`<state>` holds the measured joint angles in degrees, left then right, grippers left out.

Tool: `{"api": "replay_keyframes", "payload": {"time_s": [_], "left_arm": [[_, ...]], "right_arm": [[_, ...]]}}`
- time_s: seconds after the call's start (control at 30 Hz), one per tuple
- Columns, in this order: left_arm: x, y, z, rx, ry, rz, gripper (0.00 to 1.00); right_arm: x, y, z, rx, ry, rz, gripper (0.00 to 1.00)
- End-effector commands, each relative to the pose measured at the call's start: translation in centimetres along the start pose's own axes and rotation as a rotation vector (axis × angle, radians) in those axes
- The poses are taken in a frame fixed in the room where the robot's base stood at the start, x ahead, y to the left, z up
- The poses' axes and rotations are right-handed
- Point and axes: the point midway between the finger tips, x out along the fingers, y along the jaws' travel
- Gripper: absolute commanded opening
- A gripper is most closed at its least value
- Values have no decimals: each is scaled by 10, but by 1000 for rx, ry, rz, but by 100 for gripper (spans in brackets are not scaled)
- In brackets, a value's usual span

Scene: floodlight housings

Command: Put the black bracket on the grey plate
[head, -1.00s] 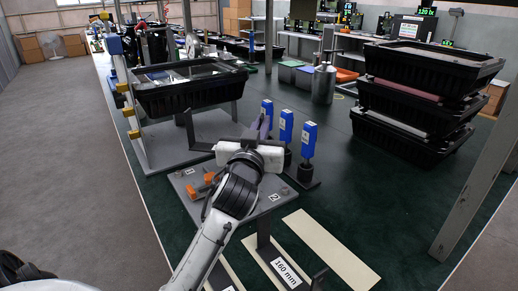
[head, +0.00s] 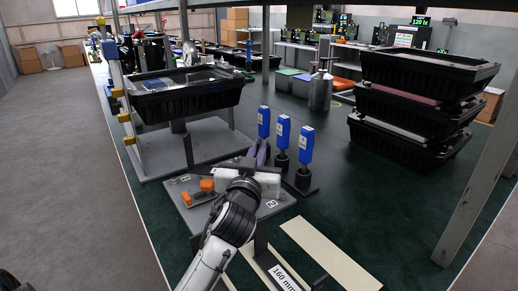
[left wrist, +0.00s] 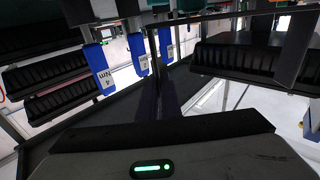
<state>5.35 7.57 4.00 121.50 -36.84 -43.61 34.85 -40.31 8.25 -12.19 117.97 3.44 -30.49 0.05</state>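The grey plate (head: 284,198) lies at the front left of the green bench, with numbered labels on it. My left gripper (head: 261,146) is over the plate, its white body hiding part of it. In the left wrist view its dark fingers (left wrist: 158,88) run close together; whether they hold anything dark between them is unclear. I cannot pick out the black bracket for sure. A small dark piece (head: 319,281) stands by the front strips; its kind is unclear. My right gripper is not in view.
Several blue torque drivers (head: 283,133) stand in a row behind the plate. A black tray (head: 185,103) is on a stand at the back left; stacked black trays (head: 405,109) are right.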

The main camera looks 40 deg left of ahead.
Motion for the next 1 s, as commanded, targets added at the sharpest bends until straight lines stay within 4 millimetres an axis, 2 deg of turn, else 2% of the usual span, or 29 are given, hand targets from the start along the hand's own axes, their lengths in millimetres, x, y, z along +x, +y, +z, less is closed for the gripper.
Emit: {"api": "replay_keyframes", "payload": {"time_s": [0.13,0.2,0.27,0.53,0.7,0.77,1.0], "left_arm": [[0,0,0,2,3,0,0],[0,0,2,1,0,0,16],[0,0,2,1,0,0,23],[0,0,0,1,1,0,23],[1,0,-19,3,4,0,23],[-13,1,-9,-2,-3,1,23],[-56,0,-9,-3,-2,1,23]], "right_arm": [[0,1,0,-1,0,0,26],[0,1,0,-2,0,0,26],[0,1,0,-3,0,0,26],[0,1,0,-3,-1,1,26],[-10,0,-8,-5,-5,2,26],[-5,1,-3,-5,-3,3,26],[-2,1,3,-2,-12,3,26]]}}
